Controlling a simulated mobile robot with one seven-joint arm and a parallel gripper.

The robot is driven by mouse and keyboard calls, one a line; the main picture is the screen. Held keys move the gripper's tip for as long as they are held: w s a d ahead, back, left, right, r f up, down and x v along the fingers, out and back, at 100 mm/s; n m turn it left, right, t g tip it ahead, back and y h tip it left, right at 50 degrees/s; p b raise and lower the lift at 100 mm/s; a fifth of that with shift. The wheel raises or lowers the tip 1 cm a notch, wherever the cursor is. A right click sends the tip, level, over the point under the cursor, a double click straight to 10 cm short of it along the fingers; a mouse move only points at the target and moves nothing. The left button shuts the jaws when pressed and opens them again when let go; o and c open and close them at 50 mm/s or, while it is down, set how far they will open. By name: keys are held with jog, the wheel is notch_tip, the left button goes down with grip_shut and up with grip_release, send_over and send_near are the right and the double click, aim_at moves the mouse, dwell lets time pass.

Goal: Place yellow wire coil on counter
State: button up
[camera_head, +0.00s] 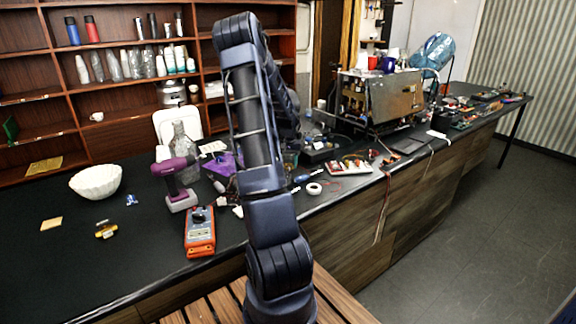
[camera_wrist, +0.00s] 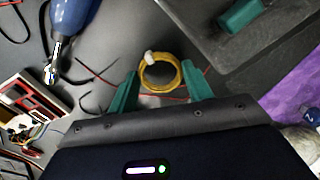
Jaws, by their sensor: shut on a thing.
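The yellow wire coil (camera_wrist: 160,73) shows in the wrist view as a round loop with a white tie at its top. My gripper (camera_wrist: 163,90) has its two green fingers on either side of the coil's near part and is shut on it. The dark counter (camera_wrist: 130,28) lies beneath the coil; I cannot tell whether the coil touches it. In the head view my arm hides the gripper and the coil. The counter (camera_head: 60,270) runs across that view.
In the wrist view, a blue-handled tool (camera_wrist: 75,20) and a red-and-white box (camera_wrist: 30,100) lie left, and a dark tray (camera_wrist: 290,40) right. In the head view, an orange multimeter (camera_head: 200,232), a purple drill (camera_head: 177,180) and a white bowl (camera_head: 96,182) stand left of my arm.

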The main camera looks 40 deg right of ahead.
jog(key=shift+f, duration=0.35)
jog(key=shift+f, duration=0.1)
jog(key=o, duration=0.7)
